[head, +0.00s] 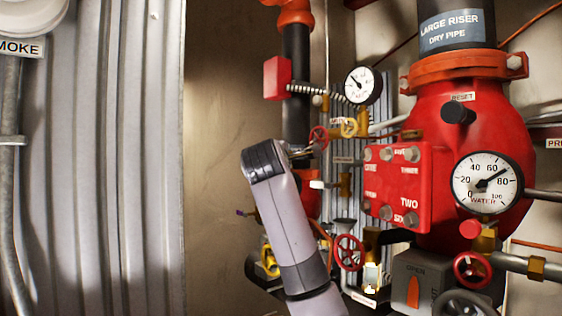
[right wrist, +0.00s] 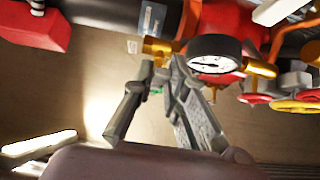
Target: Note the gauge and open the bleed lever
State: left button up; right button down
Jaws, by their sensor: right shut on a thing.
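The white-faced water gauge (head: 486,182) is at the right of the head view, its needle pointing up-right between the 60 and 80 marks. A smaller gauge (head: 363,86) stands higher and left of it. It also shows side-on in the right wrist view (right wrist: 215,50). My right gripper (head: 320,140) reaches in beside the small red handwheel (head: 319,137). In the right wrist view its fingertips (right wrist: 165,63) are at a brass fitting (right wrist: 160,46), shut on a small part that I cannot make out. I cannot single out the bleed lever. My left gripper is out of view.
The red riser valve (head: 470,120) and its red cover plate (head: 398,185) stand close on the right. The bare wall (head: 225,100) left of my arm is clear.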

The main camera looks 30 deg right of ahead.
jog(key=shift+f, duration=0.1)
jog(key=w+f+m+g+h, duration=0.2)
jog(key=m+g+h, duration=0.2)
jog(key=m+h, duration=0.3)
jog(key=w+f+m+g+h, duration=0.2)
jog(key=m+g+h, duration=0.2)
jog(key=m, duration=1.2)
jog(key=shift+w+a+f+m+h, duration=0.15)
jog(key=shift+f+m+h, duration=0.2)
jog(key=shift+h, duration=1.45)
jog(key=shift+f, duration=0.1)
